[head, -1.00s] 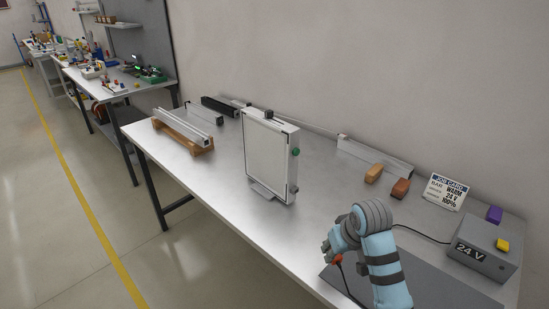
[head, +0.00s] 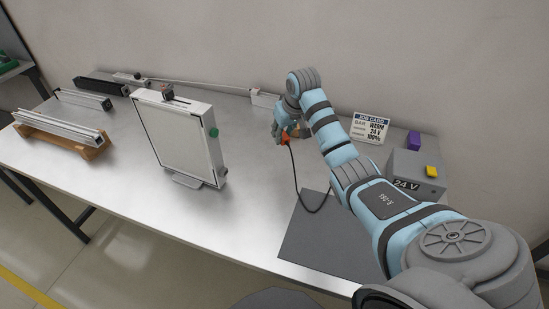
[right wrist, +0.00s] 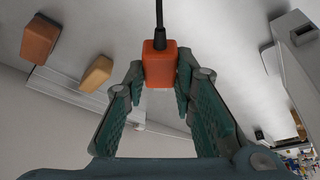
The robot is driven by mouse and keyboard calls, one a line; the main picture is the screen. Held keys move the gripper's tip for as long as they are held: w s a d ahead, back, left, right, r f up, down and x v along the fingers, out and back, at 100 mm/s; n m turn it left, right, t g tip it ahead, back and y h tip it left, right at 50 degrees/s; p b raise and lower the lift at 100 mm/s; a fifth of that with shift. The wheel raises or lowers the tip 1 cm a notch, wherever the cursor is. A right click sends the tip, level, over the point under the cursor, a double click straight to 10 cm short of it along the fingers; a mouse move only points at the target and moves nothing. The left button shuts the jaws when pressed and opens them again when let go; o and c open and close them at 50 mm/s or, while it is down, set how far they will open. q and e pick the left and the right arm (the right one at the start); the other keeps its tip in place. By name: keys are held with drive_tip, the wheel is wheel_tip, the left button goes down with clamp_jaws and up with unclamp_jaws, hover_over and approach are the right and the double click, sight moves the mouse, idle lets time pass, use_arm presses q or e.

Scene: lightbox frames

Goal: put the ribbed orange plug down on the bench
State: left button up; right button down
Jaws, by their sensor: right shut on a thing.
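The orange plug (head: 286,139) is small in the head view, with a black cable (head: 295,180) hanging from it. In the right wrist view the plug (right wrist: 160,66) is a ribless-looking orange block between the fingertips; ribs are too small to tell. My right gripper (right wrist: 160,80) is shut on it. In the head view my right gripper (head: 281,128) is over the back part of the bench (head: 250,215), right of the light panel. I cannot tell for sure whether the plug touches the bench. My left gripper is not in view.
The upright light panel (head: 180,140) with a green knob stands left of the gripper. Two blocks, brown (right wrist: 40,39) and tan (right wrist: 96,72), lie near the plug. A job card (head: 370,128), 24 V box (head: 415,170) and grey mat (head: 318,240) are to the right. The bench front is clear.

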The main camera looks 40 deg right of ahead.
hover_over(279, 165)
drive_tip(key=f, duration=0.5)
drive_tip(key=s+f, duration=0.1)
drive_tip(key=f, duration=0.2)
drive_tip(key=shift+b, duration=0.4)
drive_tip(key=f, duration=0.2)
drive_tip(key=f+b, duration=0.1)
drive_tip(key=f, duration=0.1)
drive_tip(key=shift+s+a, duration=0.15)
drive_tip(key=shift+s, duration=0.05)
drive_tip(key=shift+f, duration=0.1)
drive_tip(key=c, duration=1.3)
unclamp_jaws()
drive_tip(key=shift+w, duration=0.1)
drive_tip(key=shift+c, duration=0.2)
use_arm(q)
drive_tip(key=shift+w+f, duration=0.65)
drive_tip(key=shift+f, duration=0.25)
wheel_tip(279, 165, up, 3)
drive_tip(key=p, duration=0.3)
use_arm(e)
drive_tip(key=v, duration=1.2)
